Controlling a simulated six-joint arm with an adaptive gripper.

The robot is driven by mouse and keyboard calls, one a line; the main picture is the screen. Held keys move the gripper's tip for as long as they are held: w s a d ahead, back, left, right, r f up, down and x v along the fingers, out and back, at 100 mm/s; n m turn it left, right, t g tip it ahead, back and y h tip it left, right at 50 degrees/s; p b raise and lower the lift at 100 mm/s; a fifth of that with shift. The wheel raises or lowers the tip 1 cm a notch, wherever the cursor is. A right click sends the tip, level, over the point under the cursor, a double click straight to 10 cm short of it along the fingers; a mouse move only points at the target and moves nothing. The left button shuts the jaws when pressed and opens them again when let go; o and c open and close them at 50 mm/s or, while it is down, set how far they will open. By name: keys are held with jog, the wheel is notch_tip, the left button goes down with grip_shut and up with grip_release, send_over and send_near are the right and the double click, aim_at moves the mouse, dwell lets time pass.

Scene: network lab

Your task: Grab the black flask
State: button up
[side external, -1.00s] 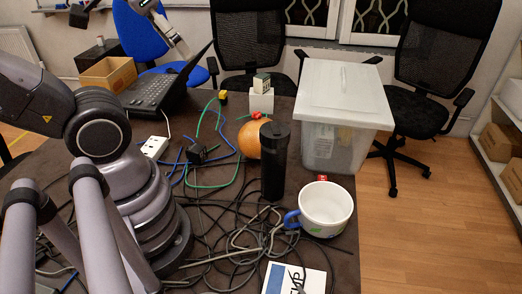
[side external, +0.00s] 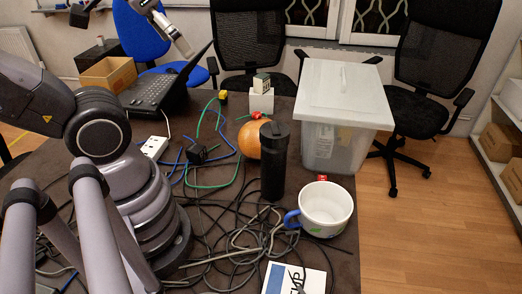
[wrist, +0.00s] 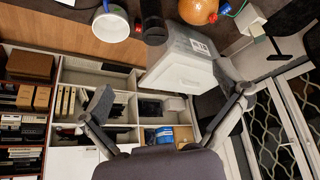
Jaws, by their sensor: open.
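The black flask (side external: 274,162) stands upright on the dark table in the side external view, between the orange ball and the white mug. In the wrist view the flask (wrist: 154,28) shows at the top edge, partly cut off, beyond my fingertips. My gripper (wrist: 165,92) is open, with its two fingers spread wide and nothing between them. It is apart from the flask.
A white mug (side external: 325,210) with a blue handle stands close right of the flask. An orange ball (side external: 250,140) sits behind it, and a lidded translucent bin (side external: 335,150) stands behind right. Tangled cables (side external: 230,235) lie in front. A laptop (side external: 160,90) and cardboard box (side external: 108,74) stand back left.

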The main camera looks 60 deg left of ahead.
jog(key=shift+f, duration=0.1)
jog(key=w+f+n+t+h, duration=0.1)
jog(key=w+f+n+h, duration=0.4)
jog(key=f+n+h, duration=0.5)
jog(key=w+f+n+t+h, duration=0.1)
jog(key=w+f+n+h, duration=0.65)
jog(key=f, duration=0.55)
jog(key=n+t+y, duration=0.6)
jog(key=n, duration=0.5)
send_near(273, 170)
jog(key=shift+m, duration=0.25)
jog(key=w+f, duration=0.1)
jog(key=w, duration=0.1)
jog(key=w+f, duration=0.1)
jog(key=f, duration=0.1)
jog(key=shift+w+a, duration=0.35)
jog(key=shift+w, duration=0.05)
jog(key=shift+w+d+f, duration=0.15)
jog(key=shift+w+d, duration=0.05)
jog(key=shift+x, duration=3.45)
